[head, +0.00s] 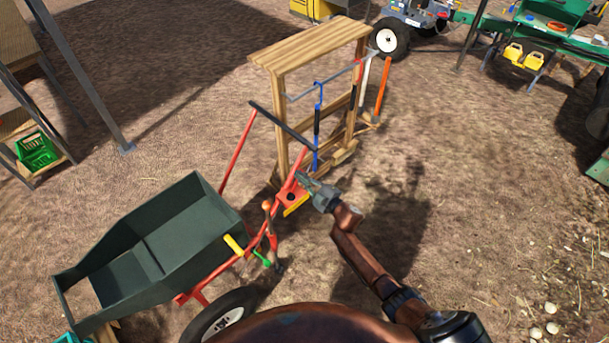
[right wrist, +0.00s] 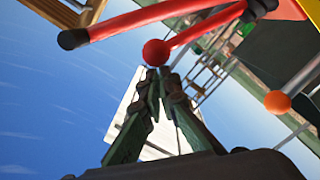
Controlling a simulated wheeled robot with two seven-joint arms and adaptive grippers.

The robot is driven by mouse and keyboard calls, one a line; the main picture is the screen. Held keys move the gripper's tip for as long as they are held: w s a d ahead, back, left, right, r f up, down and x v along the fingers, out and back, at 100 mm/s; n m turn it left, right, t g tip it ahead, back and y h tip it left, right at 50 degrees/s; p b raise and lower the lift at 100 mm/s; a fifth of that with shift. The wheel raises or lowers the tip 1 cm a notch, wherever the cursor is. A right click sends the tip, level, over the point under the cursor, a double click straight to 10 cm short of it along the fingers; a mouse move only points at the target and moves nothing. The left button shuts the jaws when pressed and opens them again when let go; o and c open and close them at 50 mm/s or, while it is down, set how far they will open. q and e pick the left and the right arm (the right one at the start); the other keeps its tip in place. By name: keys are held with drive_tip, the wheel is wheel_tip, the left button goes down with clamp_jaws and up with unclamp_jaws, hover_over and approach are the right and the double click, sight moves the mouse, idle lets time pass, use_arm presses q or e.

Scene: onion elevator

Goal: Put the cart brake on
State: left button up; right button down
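The cart (head: 150,250) has a dark green tub and red frame and stands left of centre in the head view. A red lever ends in a red ball (right wrist: 156,52) in the right wrist view. Beside it runs a red handle bar with a black grip (right wrist: 75,39). My right gripper (head: 303,178) is at the cart's handle end, by a red and yellow bracket (head: 293,199). In the right wrist view its green fingers (right wrist: 159,74) come together at the tips, close to the red ball. I cannot tell whether they touch it. My left gripper is out of view.
An orange ball knob (right wrist: 277,102) shows in the right wrist view. Yellow (head: 233,244) and green (head: 262,258) handles are on the cart's side. A wooden tool rack (head: 310,45) stands just behind the cart handles. Open ground lies to the right.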

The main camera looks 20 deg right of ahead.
drive_tip(key=s+d+r+p, duration=0.1)
drive_tip(key=s+r+p, duration=0.1)
drive_tip(key=s, duration=0.9)
drive_tip(key=shift+d+r+p, duration=0.15)
drive_tip(key=shift+r+p, duration=0.1)
drive_tip(key=shift+p, duration=0.2)
drive_tip(key=shift+s, duration=0.1)
